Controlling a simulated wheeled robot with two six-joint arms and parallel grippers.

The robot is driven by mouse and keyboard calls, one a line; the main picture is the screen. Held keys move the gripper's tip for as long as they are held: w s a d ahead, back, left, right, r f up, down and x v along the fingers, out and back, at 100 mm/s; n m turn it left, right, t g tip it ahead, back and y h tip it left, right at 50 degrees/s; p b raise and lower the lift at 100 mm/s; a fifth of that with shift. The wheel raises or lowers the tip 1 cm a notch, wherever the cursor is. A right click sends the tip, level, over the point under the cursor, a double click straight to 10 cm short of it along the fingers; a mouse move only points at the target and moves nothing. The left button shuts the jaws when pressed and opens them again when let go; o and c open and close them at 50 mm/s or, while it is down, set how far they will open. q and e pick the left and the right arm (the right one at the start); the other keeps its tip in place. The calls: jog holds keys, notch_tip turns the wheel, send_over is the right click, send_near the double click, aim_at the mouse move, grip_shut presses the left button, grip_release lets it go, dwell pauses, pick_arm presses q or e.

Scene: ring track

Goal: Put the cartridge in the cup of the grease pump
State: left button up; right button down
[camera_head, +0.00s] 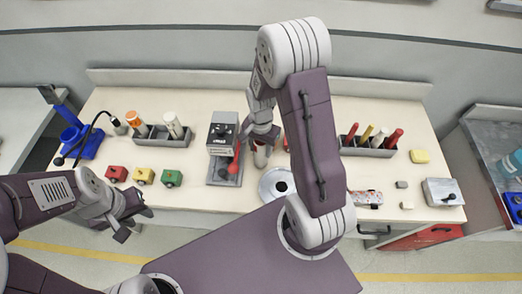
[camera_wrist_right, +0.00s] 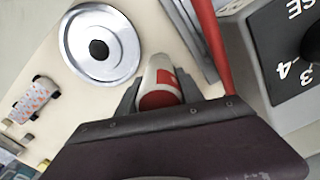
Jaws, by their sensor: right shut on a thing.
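My right gripper (camera_head: 262,140) is shut on a white cartridge with a red mark (camera_head: 261,158), just right of the dial box. In the right wrist view the cartridge (camera_wrist_right: 157,72) sits between the two fingers, its red end nearest the palm. The blue device at the far left of the bench, with a round cup (camera_head: 70,135) and a black hose, looks like the grease pump. The inside of the cup is too small to make out. My left gripper (camera_head: 133,224) appears open and empty, in front of the bench's front edge.
A rack (camera_head: 160,141) with upright cartridges stands between pump and dial box (camera_head: 222,132). A long tray (camera_head: 368,150) of coloured handles stands at right.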

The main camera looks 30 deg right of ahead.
aim_at(262, 144)
jog(key=r, duration=0.3)
jog(key=shift+s+d+r, duration=0.1)
jog(key=shift+s, duration=0.2)
jog(key=s+d+r, duration=0.2)
jog(key=s+r, duration=0.4)
jog(key=s, duration=0.5)
jog(key=shift+r, duration=0.25)
jog(key=shift+d, duration=0.1)
